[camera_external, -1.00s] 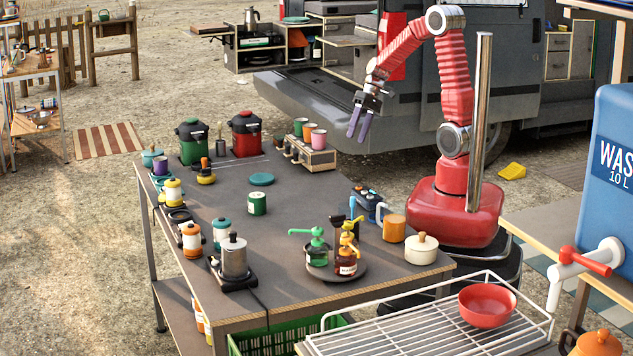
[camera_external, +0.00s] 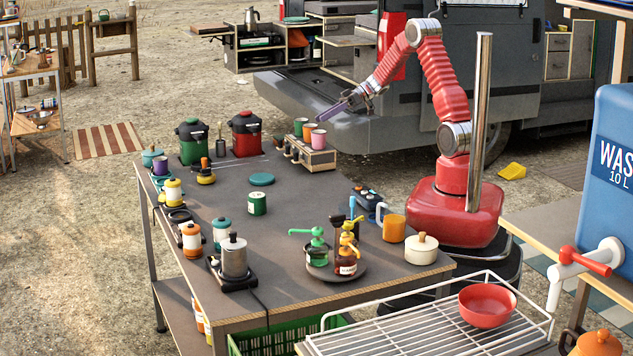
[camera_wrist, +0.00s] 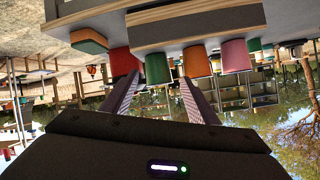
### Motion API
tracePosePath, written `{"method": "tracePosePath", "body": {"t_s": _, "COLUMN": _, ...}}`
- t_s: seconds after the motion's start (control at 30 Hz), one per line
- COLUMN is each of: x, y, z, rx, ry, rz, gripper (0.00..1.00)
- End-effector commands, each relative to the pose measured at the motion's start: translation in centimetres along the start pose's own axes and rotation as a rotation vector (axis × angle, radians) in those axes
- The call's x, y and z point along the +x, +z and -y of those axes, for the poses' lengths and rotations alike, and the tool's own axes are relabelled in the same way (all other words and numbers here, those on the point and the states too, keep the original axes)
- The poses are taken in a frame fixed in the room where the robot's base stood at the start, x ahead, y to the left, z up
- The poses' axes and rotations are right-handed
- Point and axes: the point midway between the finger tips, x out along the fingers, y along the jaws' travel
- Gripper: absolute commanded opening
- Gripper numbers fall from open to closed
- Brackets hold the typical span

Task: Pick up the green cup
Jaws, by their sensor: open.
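The green cup (camera_external: 299,127) stands on a small wooden box with knobs (camera_external: 312,158) at the table's far right edge. In the upside-down wrist view the green cup (camera_wrist: 158,69) shows beyond and between my two fingertips (camera_wrist: 158,84). The orange cup (camera_wrist: 196,63) is near the right finger.
A red pot (camera_external: 245,135) and a green pot (camera_external: 193,141) stand left of the box. A green labelled tin (camera_external: 257,204) and a teal disc (camera_external: 262,179) lie nearer. Pump bottles share a round tray (camera_external: 365,272). The table's middle is largely clear.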

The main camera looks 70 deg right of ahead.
Motion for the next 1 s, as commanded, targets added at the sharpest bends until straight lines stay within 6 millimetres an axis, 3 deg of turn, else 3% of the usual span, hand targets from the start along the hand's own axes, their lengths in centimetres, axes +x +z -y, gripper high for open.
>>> {"method": "tracePosePath", "body": {"t_s": 0.1, "x": -0.1, "y": -1.5, "z": -0.2, "rx": -0.146, "ry": 0.007, "rz": -0.046, "gripper": 0.54}}
{"method": "tracePosePath", "body": {"t_s": 0.3, "x": -0.1, "y": -1.7, "z": 0.0, "rx": -0.3, "ry": 0.005, "rz": -0.058, "gripper": 0.54}}
{"method": "tracePosePath", "body": {"t_s": 0.67, "x": -0.1, "y": -1.7, "z": 0.0, "rx": -0.318, "ry": 0.005, "rz": -0.057, "gripper": 0.54}}
{"method": "tracePosePath", "body": {"t_s": 0.87, "x": 1.4, "y": -1.8, "z": 0.1, "rx": -0.317, "ry": 0.004, "rz": -0.056, "gripper": 0.54}}
{"method": "tracePosePath", "body": {"t_s": 1.0, "x": 3.5, "y": -1.8, "z": 0.1, "rx": -0.317, "ry": 0.002, "rz": -0.055, "gripper": 0.54}}
